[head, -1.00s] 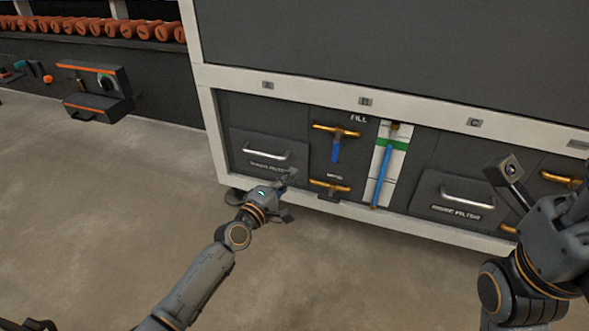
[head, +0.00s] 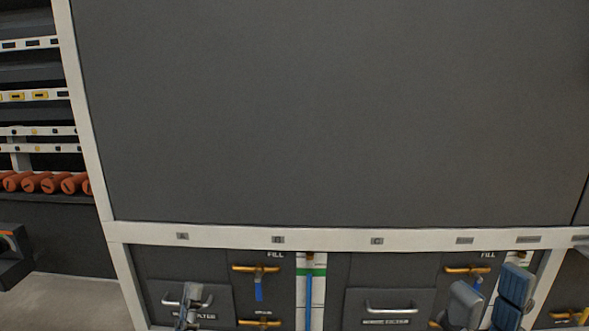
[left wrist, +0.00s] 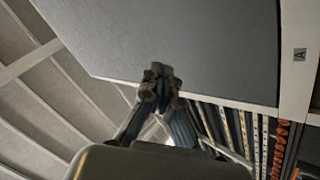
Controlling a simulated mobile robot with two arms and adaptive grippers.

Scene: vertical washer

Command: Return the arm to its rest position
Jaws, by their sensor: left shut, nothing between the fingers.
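My left gripper (head: 189,291) shows at the bottom left of the head view, in front of the handle of the filter drawer under label A. In the left wrist view its fingertips (left wrist: 158,72) meet with nothing between them, against a grey panel and ceiling beams. My right gripper (head: 489,292) shows at the bottom right of the head view, its two finger pads apart and nothing seen between them. The rest of both arms is below the head view.
The washer's large grey panel (head: 330,120) fills the head view above a white frame rail (head: 330,239). Below are drawers with silver handles (head: 391,308), brass valves (head: 256,268) and a blue gauge tube (head: 308,300). A rack with orange cylinders (head: 45,184) stands at left.

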